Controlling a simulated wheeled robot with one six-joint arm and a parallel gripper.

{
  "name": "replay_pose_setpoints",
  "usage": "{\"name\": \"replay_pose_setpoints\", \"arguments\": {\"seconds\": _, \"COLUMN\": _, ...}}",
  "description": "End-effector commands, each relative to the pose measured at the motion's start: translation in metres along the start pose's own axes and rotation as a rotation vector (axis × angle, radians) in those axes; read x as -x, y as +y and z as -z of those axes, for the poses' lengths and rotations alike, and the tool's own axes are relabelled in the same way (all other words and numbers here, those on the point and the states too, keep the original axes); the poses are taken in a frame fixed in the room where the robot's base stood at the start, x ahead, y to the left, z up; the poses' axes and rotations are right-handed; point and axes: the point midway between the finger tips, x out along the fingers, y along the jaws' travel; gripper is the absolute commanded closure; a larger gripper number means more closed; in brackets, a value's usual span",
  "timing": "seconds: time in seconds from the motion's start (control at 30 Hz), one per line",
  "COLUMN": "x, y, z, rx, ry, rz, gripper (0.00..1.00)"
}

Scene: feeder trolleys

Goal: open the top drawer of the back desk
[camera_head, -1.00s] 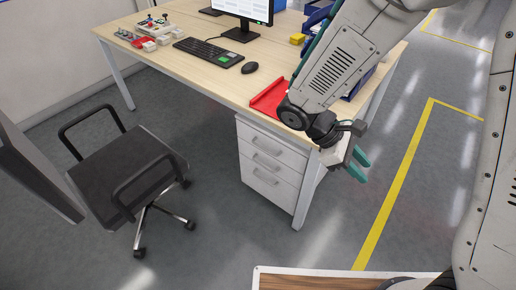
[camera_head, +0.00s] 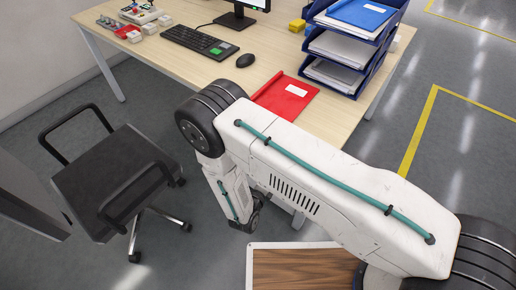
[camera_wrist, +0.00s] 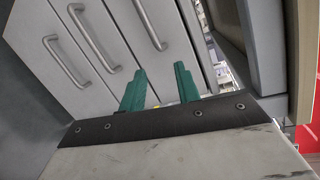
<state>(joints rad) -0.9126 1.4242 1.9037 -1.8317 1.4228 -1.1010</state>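The desk's white drawer unit fills the upper part of the wrist view, turned sideways, with three bar handles. The top drawer (camera_wrist: 176,40) is the rightmost front, nearest the desktop edge, and its handle (camera_wrist: 150,25) runs along it. All drawers look shut. My gripper (camera_wrist: 160,88) has two teal fingers standing apart with nothing between them. They point toward the drawer fronts, near the lower end of the top handle, and do not visibly hold it. In the head view my arm hides the gripper and most of the drawer unit.
The desk (camera_head: 170,48) carries a red folder (camera_head: 284,96), blue paper trays (camera_head: 352,45), a keyboard (camera_head: 200,42) and a mouse (camera_head: 245,60). An office chair (camera_head: 112,180) stands to the left, with clear floor between it and my arm.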

Motion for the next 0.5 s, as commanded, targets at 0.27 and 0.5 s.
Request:
{"name": "replay_pose_setpoints", "arguments": {"seconds": 0.27, "x": 0.000, "y": 0.011, "z": -0.047, "rx": 0.229, "ry": -0.172, "rz": -0.020, "gripper": 0.68}}
{"name": "replay_pose_setpoints", "arguments": {"seconds": 0.5, "x": -0.031, "y": 0.010, "z": -0.048, "rx": 0.241, "ry": -0.162, "rz": -0.017, "gripper": 0.68}}
